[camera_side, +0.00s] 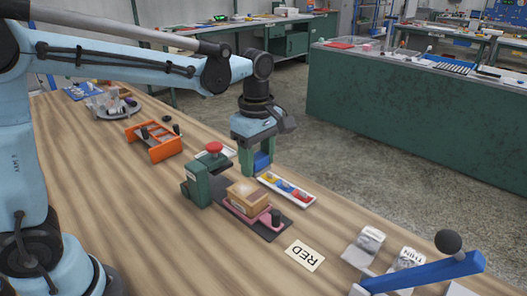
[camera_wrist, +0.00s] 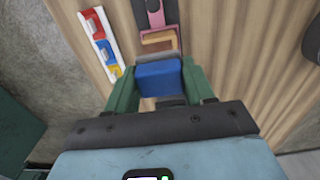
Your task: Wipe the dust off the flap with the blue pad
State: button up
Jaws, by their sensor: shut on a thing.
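My gripper (camera_side: 257,160) has its green fingers shut on a blue pad (camera_side: 262,163) and holds it above the table, behind the tan box. In the wrist view the blue pad (camera_wrist: 159,78) sits between the fingers of my gripper (camera_wrist: 160,82). A small tan cardboard box (camera_side: 248,198) rests in a pink holder (camera_side: 264,218) on a dark base plate. The box's upper face is probably the flap; dust on it is too small to tell. In the wrist view part of the box (camera_wrist: 158,40) shows beyond the pad, apart from it in the picture; the pad hides some of it.
A green press with a red knob (camera_side: 213,147) stands left of the box. A white tray of coloured pieces (camera_side: 287,189) lies close to the right. An orange rack (camera_side: 153,145) stands farther left.

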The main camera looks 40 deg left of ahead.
aim_at(249, 192)
jog(key=shift+a+f, duration=0.55)
jog(key=shift+f, duration=0.6)
jog(key=shift+a+f, duration=0.6)
jog(key=shift+f, duration=0.5)
jog(key=shift+a+f, duration=0.55)
jog(key=shift+f, duration=0.6)
jog(key=shift+a+f, duration=0.7)
jog(key=shift+a, duration=1.2)
jog(key=shift+d, duration=2)
notch_tip(249, 192, up, 8)
